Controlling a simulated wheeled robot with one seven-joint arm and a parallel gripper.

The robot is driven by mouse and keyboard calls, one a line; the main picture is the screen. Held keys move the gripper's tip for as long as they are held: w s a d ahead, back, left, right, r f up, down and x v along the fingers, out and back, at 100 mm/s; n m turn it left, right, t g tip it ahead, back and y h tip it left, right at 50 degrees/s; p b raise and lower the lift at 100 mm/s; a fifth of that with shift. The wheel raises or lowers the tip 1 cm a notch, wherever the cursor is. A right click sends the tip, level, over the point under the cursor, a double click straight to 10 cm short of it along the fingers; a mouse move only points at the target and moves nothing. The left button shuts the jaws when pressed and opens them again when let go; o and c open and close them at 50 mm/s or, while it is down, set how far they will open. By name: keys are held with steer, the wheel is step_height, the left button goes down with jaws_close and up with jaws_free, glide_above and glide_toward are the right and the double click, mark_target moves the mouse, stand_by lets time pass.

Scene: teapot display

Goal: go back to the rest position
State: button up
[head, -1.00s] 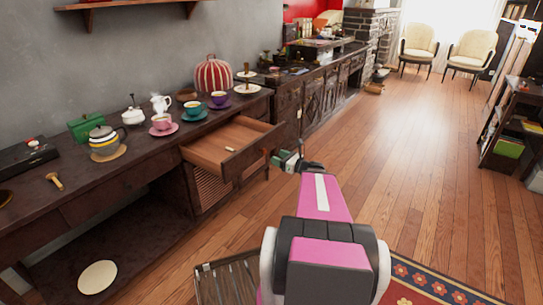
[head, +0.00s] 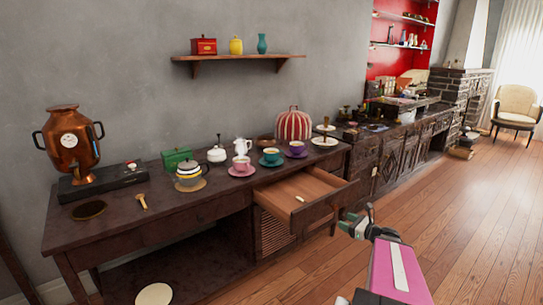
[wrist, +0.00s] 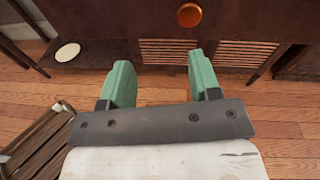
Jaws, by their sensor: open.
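My gripper (head: 358,222) is at the lower right in the head view, in front of the sideboard's open drawer (head: 312,190). In the wrist view my gripper (wrist: 160,85) shows two green fingers spread apart with nothing between them. Past them is the dark front of the drawer with a round orange-brown knob (wrist: 189,15). A small pale object (head: 299,199) lies in the drawer. My pink arm reaches up from the bottom edge in the head view.
The sideboard (head: 120,222) holds a copper urn (head: 72,145), a green box (head: 176,159), a striped teapot (head: 189,173) and several cups on saucers. A slatted wooden thing (wrist: 35,145) stands at the left in the wrist view. Wood floor (head: 460,215) is clear at the right.

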steer(key=s+a+f+n+g+h, duration=0.2)
steer(key=a+n, duration=0.4)
steer(key=n, duration=0.3)
steer(key=s+a+f+n+g+h, duration=0.2)
steer(key=s+a+n+g+h, duration=0.2)
steer(key=n, duration=0.4)
steer(key=s+a+f+n+g+h, duration=0.3)
steer(key=a+n+g+h, duration=0.1)
steer(key=a+n+g, duration=0.3)
steer(key=a+n, duration=0.1)
steer(key=n, duration=0.1)
steer(key=shift+s+n+h, duration=0.15)
steer(key=shift+n+h, duration=0.15)
